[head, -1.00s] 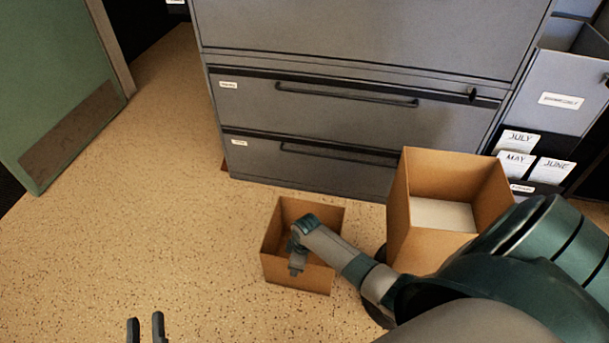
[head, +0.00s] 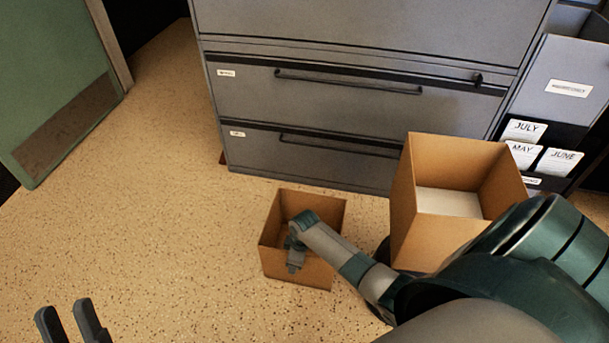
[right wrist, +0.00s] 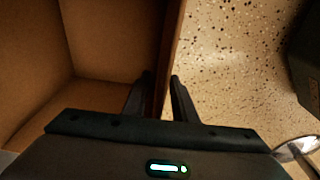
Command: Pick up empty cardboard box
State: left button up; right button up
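The small empty cardboard box (head: 312,273) sits open-topped on the speckled floor in front of the cabinet. My right gripper (head: 296,266) is down at its near wall. In the right wrist view the fingers (right wrist: 160,80) stand either side of the box wall (right wrist: 172,45), with the box inside to the left and floor to the right. A narrow gap seems to show between the left finger and the wall, so the fingers look open. My left gripper (head: 70,312) is at the lower left of the head view, fingers apart, empty, away from the box.
A taller cardboard box (head: 424,237) with something white inside stands to the right, partly behind my right arm. A grey filing cabinet (head: 330,105) stands behind both boxes. A rack with month cards (head: 569,88) is at far right. A green door (head: 50,75) is left. Floor at left is clear.

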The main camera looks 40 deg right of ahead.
jog(key=shift+c, duration=0.3)
grip_shut()
dwell(1.6)
